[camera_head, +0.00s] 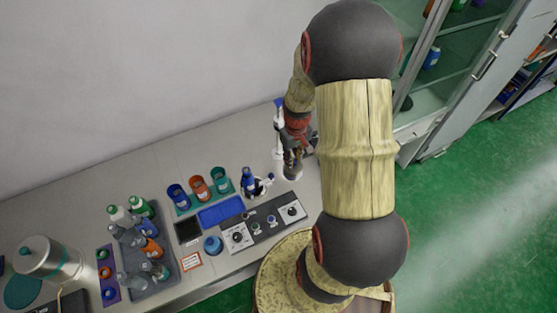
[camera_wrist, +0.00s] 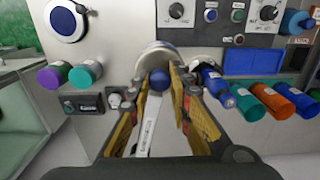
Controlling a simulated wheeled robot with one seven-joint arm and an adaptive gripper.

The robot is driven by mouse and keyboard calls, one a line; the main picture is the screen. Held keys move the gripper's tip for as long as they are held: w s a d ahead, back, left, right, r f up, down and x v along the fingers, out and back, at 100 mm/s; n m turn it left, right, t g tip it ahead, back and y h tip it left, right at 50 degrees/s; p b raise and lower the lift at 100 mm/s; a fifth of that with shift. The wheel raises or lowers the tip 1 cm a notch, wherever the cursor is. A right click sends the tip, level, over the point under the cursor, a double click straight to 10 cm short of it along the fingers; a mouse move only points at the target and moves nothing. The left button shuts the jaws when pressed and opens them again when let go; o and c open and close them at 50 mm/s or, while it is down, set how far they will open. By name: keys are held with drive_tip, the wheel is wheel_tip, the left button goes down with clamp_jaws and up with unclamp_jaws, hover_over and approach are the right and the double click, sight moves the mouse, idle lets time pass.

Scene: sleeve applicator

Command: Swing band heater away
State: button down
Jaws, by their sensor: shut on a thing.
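The band heater looks to be the pale curved band (camera_wrist: 168,48) straight ahead in the wrist view. A blue ball knob (camera_wrist: 160,80) sits in front of it, between my fingers. My gripper (camera_wrist: 162,90) is closed around this knob, one yellow-padded finger on each side. A white strip with small print (camera_wrist: 146,130) runs below the knob between the fingers. In the head view my gripper (camera_head: 293,165) is at the white upright device (camera_head: 279,140) near the bench's back right; my arm hides part of it, and the band cannot be made out there.
Blue, orange and teal cups (camera_head: 200,188) stand left of the device in the head view. A control panel (camera_head: 262,222) lies in front. Bottles fill a grey tray (camera_head: 167,272) at left. A glass cabinet (camera_head: 440,65) stands right.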

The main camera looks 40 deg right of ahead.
drive_tip(key=shift+s+d+n, duration=0.3)
drive_tip(key=shift+d+n, duration=0.15)
drive_tip(key=shift+d, duration=0.25)
drive_tip(key=shift+s+d+n, duration=0.25)
drive_tip(key=shift+d+n, duration=0.15)
drive_tip(key=shift+d, duration=0.3)
drive_tip(key=shift+s+d+n, duration=0.3)
drive_tip(key=shift+d+n, duration=0.15)
drive_tip(key=shift+d, duration=0.25)
drive_tip(key=c, duration=1.7)
unclamp_jaws()
drive_tip(key=shift+d, duration=0.15)
drive_tip(key=shift+o, duration=0.4)
wheel_tip(320, 180, up, 12)
